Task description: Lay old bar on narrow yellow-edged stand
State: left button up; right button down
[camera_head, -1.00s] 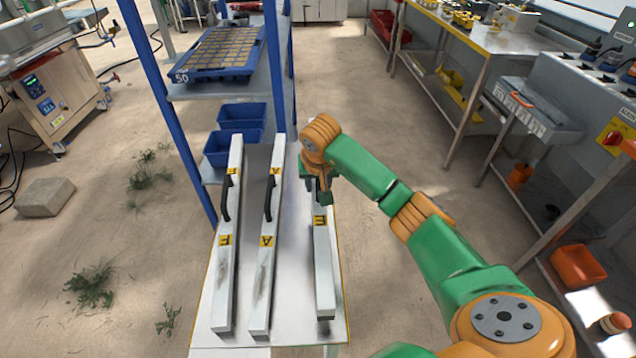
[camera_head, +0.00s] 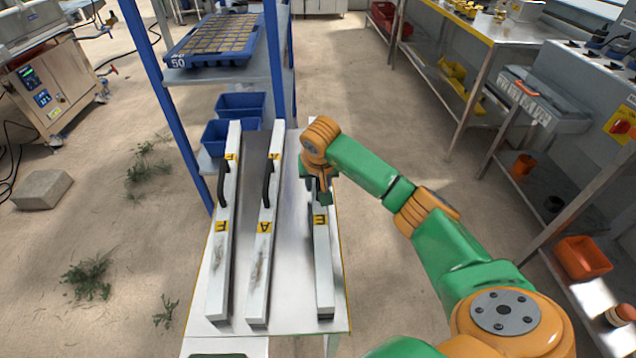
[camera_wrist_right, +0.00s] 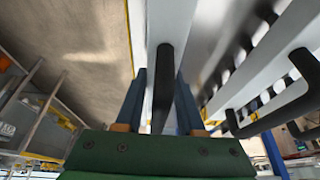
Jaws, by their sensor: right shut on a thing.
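The narrow stand (camera_head: 285,318) is a pale metal top with yellow edges, running away from me. A white bar (camera_head: 323,268) with a yellow E label lies lengthwise along its right side. My right gripper (camera_head: 320,190) is over this bar's far part. In the right wrist view my right gripper (camera_wrist_right: 160,112) has its two fingers either side of the bar's black handle (camera_wrist_right: 163,70), shut on it. Whether the bar touches the stand I cannot tell. My left gripper is out of view.
Two more white bars with black handles lie on the stand: one labelled A (camera_head: 259,275) in the middle, another (camera_head: 219,278) at the left. Behind is a blue-posted rack with a seed tray (camera_head: 215,70) and blue bins (camera_head: 240,106). Workbenches stand at the right.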

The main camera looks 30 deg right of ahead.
jog(key=shift+s+a, duration=0.15)
jog(key=shift+s, duration=0.1)
jog(key=shift+c, duration=2.2)
grip_release()
